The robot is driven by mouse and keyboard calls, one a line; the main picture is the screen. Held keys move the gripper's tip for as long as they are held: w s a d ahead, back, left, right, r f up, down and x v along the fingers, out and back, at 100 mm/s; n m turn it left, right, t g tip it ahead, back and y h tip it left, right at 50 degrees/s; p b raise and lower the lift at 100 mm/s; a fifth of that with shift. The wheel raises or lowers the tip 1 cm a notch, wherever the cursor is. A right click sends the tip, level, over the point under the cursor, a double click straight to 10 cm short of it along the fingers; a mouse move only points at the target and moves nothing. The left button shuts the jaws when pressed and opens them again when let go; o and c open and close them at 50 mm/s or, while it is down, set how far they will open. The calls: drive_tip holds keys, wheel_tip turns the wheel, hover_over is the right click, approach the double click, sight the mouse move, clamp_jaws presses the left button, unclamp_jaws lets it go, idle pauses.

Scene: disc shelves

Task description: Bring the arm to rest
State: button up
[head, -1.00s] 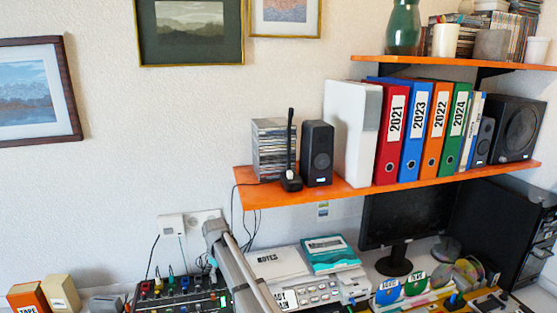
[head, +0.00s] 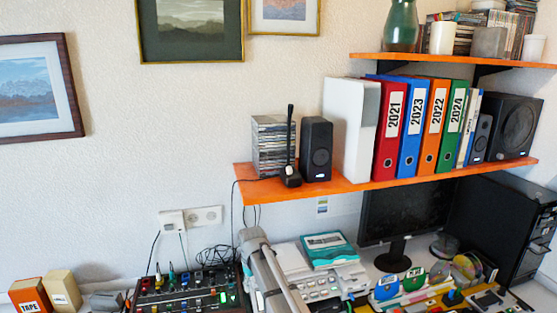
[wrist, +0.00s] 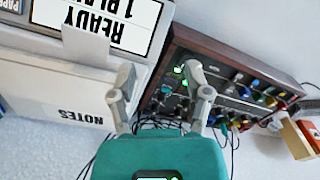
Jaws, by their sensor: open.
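My arm (head: 272,275) rises from the bottom edge in the head view, in front of the desk between the mixer and the white device. My gripper's fingers are not clearly visible there. In the wrist view my gripper (wrist: 160,82) is open, its two grey fingers apart with nothing between them. Its teal body fills the bottom middle. The fingers point toward the gap between a white box marked NOTES (wrist: 75,95) and the mixer (wrist: 225,85). I cannot tell whether they touch anything.
The mixer (head: 185,292) stands left of my arm, with loose black cables behind it. A teal device (head: 328,250) lies at right. The orange shelf (head: 270,192) overhangs the desk with binders and speakers. Tape boxes (head: 62,290) stand far left.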

drive_tip(key=s+d+f+m+b, duration=0.1)
drive_tip(key=s+d+m, duration=0.3)
drive_tip(key=s+d, duration=0.6)
drive_tip(key=s+d+f+m+b, duration=0.1)
drive_tip(key=s+d+m, duration=0.2)
drive_tip(key=s+d, duration=0.7)
drive_tip(key=d, duration=0.5)
drive_tip(key=shift+s+d+f+m, duration=0.2)
drive_tip(key=shift+s+m, duration=0.1)
drive_tip(key=shift+m, duration=0.1)
drive_tip(key=shift+c, duration=0.2)
